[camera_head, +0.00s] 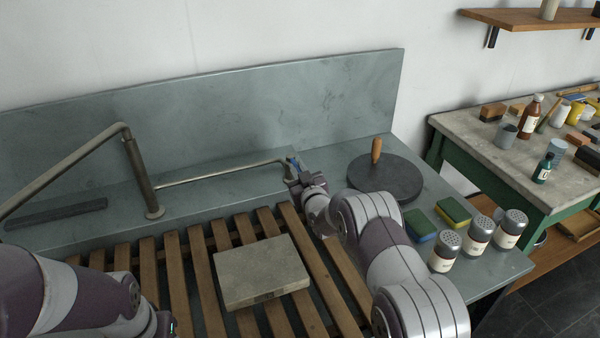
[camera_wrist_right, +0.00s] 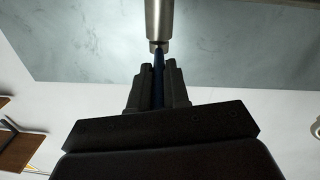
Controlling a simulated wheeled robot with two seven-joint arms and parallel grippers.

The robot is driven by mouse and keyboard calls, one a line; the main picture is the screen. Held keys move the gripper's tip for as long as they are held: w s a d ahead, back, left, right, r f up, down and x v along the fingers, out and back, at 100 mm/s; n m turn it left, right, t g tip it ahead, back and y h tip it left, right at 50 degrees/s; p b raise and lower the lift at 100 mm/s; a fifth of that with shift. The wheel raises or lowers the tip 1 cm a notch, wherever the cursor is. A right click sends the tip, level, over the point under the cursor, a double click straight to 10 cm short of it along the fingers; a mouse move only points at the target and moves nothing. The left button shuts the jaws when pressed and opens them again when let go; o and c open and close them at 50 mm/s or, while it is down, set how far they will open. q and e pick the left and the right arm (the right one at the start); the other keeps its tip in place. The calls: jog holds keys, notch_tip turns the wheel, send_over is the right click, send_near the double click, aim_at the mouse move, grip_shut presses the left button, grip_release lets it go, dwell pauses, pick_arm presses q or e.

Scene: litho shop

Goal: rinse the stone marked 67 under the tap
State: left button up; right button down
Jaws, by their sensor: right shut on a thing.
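A grey stone slab (camera_head: 262,270) lies flat on the wooden slats, with a small dark mark on its front edge that I cannot read. The metal tap (camera_head: 144,178) stands behind the slats. Its spout (camera_head: 65,168) points toward the left, away from the stone. A thin metal lever (camera_head: 220,174) runs right from the tap's post. My right gripper (camera_head: 292,168) is shut at the lever's far end, above and behind the stone. In the right wrist view, its fingers (camera_wrist_right: 159,85) are close together below a metal cylinder (camera_wrist_right: 159,20). My left gripper (camera_head: 168,325) barely shows at the bottom edge.
A round dark disc with a wooden handle (camera_head: 385,180), two sponges (camera_head: 437,217) and several shakers (camera_head: 478,234) stand right of my right arm. A grey panel (camera_head: 250,110) rises behind the tap. A dark bar (camera_head: 55,214) lies at left. A cluttered table (camera_head: 470,139) stands at right.

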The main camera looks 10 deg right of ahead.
jog(key=a+m+h+b, duration=0.1)
jog(key=h, duration=0.1)
jog(key=a+m+h+b, duration=0.1)
jog(key=m+h, duration=0.1)
jog(key=h, duration=0.1)
jog(key=a+m+h+b, duration=0.1)
jog(key=h, duration=0.1)
jog(key=shift+w+a+m, duration=0.1)
jog(key=shift+w+m, duration=0.05)
jog(key=shift+m, duration=0.25)
jog(key=c, duration=1.1)
grip_release()
jog(key=s+d+r+b, duration=0.1)
jog(key=s+d+r, duration=0.6)
jog(key=d+r, duration=0.2)
notch_tip(320, 180, up, 2)
jog(key=shift+s, duration=0.2)
